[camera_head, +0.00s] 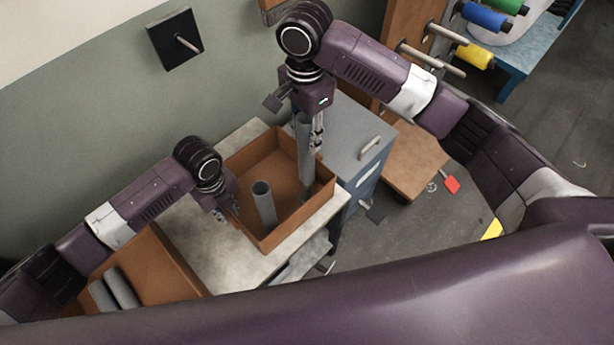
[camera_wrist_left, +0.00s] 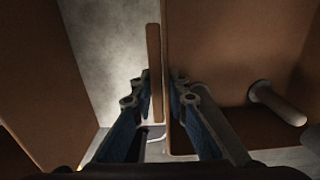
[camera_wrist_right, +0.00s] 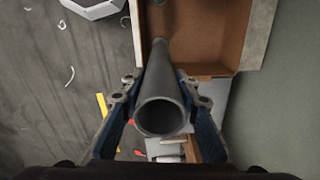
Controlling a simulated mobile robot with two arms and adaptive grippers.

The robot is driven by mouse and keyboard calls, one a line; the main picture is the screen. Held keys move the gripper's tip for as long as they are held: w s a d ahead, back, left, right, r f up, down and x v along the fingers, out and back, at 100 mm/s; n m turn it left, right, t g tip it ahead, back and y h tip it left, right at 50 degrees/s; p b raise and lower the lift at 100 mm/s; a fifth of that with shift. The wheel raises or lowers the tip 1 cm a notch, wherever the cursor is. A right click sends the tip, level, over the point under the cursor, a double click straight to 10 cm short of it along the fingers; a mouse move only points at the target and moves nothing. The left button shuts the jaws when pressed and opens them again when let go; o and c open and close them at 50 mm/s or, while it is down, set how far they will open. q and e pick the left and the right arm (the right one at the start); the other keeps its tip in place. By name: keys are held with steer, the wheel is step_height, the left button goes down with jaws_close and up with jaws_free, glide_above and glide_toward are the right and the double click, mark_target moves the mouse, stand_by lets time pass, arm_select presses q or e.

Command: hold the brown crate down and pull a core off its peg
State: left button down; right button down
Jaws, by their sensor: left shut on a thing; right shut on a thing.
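The brown crate (camera_head: 240,165) stands on a pale table. My left gripper (camera_head: 226,212) is shut on its left wall; the wall's rim (camera_wrist_left: 154,75) runs between the fingers in the left wrist view. My right gripper (camera_head: 312,128) is shut on a long grey tube, a core (camera_head: 305,160), held upright over the crate's right part. Its open end (camera_wrist_right: 163,112) shows between the fingers in the right wrist view. Its lower end is near the crate floor; I cannot tell whether a peg is still inside.
A grey-topped blue cabinet (camera_head: 345,140) stands close right of the crate. A brown box with grey tubes (camera_head: 122,288) is at the lower left. Pegs and coloured spools (camera_head: 485,18) are at the upper right. The pale table (camera_head: 195,240) is bare left of the crate.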

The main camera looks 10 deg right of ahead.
arm_select(q)
steer(key=shift+a, duration=0.1)
arm_select(e)
steer(key=shift+r, duration=0.15)
step_height(320, 180, up, 8)
stand_by(1.0)
arm_select(q)
steer(key=c, duration=1.8)
jaws_free()
step_height(320, 180, up, 12)
